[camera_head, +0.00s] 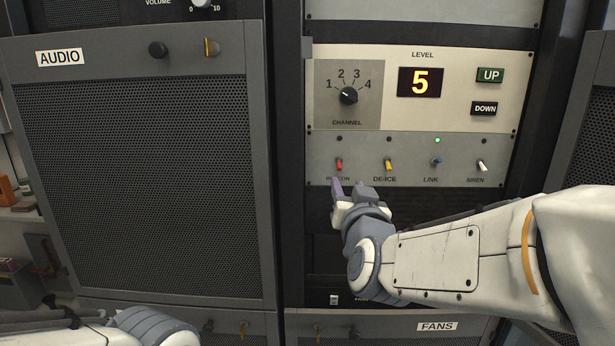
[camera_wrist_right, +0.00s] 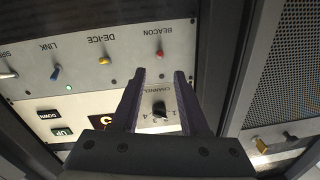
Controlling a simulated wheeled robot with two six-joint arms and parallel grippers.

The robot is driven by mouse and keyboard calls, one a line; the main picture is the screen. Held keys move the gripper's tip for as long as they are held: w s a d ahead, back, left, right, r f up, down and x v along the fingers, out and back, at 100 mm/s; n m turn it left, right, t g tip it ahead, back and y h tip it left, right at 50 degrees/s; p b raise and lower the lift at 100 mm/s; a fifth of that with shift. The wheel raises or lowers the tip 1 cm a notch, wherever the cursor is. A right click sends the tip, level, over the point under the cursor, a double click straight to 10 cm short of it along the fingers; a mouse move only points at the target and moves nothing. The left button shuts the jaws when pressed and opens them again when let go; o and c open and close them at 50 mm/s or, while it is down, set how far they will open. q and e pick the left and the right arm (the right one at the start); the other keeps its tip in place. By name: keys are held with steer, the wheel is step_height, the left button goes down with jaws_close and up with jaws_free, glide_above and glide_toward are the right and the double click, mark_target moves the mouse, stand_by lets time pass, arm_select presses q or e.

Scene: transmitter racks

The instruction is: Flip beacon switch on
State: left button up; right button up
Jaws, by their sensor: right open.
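The beacon switch (camera_head: 339,164) is a small red-tipped lever at the left end of the grey switch strip in the head view. The lamp above it is dark. The switch also shows in the wrist view (camera_wrist_right: 160,53), where the panel appears upside down. My right gripper (camera_head: 348,184) is just below the switch and partly covers the BEACON label. In the wrist view my right gripper (camera_wrist_right: 160,73) has its two fingers apart with nothing between them, and the red lever lies beyond the fingertips. Only part of my left arm shows at the bottom left; its gripper is out of view.
Beside it stand the yellow DE-ICE switch (camera_head: 388,164), the blue LINK switch (camera_head: 436,161) under a lit green lamp (camera_head: 437,140), and the white SIREN switch (camera_head: 481,165). Above are a channel knob (camera_head: 348,95) and a level display (camera_head: 420,82) reading 5. The AUDIO cabinet (camera_head: 140,180) stands left.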

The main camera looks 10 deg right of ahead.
mark_target(340, 168)
steer(key=x, duration=1)
steer(key=shift+w+p, duration=0.1)
steer(key=shift+p, duration=0.3)
jaws_close()
